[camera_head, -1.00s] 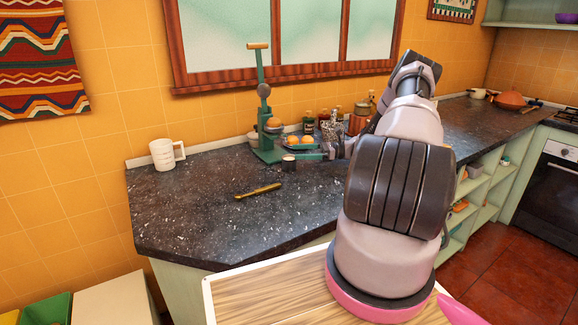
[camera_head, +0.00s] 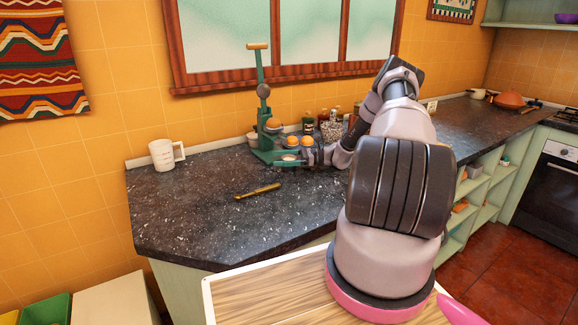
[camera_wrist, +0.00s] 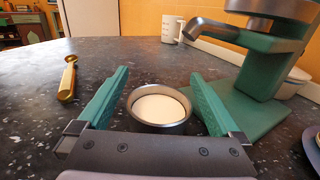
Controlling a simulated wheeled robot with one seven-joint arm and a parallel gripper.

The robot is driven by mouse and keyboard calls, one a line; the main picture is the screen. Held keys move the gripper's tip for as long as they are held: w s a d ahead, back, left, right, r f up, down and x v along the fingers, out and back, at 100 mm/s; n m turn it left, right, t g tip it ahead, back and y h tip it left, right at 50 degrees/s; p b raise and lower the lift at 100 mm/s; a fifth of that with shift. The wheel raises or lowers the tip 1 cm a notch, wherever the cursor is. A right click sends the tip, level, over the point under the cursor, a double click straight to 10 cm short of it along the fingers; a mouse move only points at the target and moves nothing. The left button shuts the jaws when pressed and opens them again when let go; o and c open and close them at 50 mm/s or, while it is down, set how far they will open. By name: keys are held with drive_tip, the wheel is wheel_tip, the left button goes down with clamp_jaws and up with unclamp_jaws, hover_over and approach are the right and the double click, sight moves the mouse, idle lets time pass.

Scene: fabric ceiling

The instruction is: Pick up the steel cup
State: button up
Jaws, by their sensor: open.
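The steel cup (camera_wrist: 160,107) is a small round metal cup with a white inside, upright on the dark counter in the wrist view. My gripper (camera_wrist: 160,90) is open, with one green finger on each side of the cup and visible gaps between fingers and cup. The cup looks level with the fingers, apart from both. In the head view the cup (camera_head: 289,158) is small beside the green juicer base, and my gripper (camera_head: 290,160) is low at the counter there, partly blended with it.
The green juicer (camera_wrist: 258,80) stands close on the right in the wrist view, its spout above the counter. A brass tool (camera_wrist: 68,79) lies to the left. A white mug (camera_head: 166,154) stands by the wall. Oranges (camera_head: 292,141) and bottles (camera_head: 308,125) are behind.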

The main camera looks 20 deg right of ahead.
drive_tip(key=c, duration=1.5)
drive_tip(key=shift+r, duration=0.15)
